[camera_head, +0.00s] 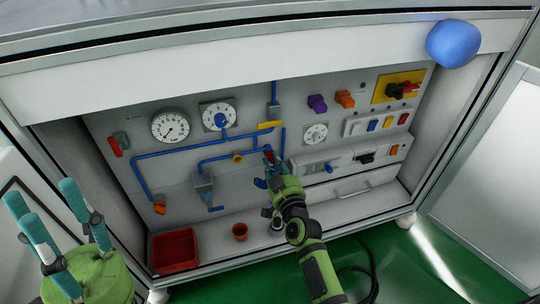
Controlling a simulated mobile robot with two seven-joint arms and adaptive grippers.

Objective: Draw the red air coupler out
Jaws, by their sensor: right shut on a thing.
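The red air coupler (269,156) is a small red piece low on the blue pipework of the grey panel, right of the centre. My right gripper (273,164) is at the panel and shut on the coupler; its fingers hide most of it. I cannot tell whether the coupler is still seated in its socket. My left gripper (48,212) is at the lower left, its teal fingers spread open and empty, away from the panel.
Blue pipes, gauges (170,126), a red-handled valve (118,144) and a yellow switch plate (398,87) surround the work area. A blue ball-like object (453,43) sits at the upper right.

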